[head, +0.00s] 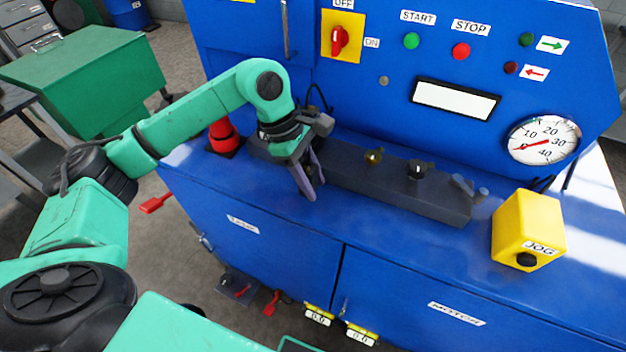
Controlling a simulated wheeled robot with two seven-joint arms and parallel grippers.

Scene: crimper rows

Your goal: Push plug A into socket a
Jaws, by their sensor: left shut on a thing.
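My left gripper (307,186) reaches down over the left part of a long dark grey block (345,183) on the blue machine's ledge. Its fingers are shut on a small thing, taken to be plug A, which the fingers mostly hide. On the block stand a brass-coloured fitting (374,156), a black fitting (417,169) and a grey fitting (463,186) near the right end. No letters are readable on them, so I cannot tell which is socket a. I cannot tell whether the held thing touches the block. My right gripper is not in view.
The blue panel (357,85) rises behind the block, with a red-yellow switch (341,38) and a gauge (543,140). A yellow JOG box (528,230) stands at the ledge's right. A red cylinder (222,134) stands left of the block. The ledge front is clear.

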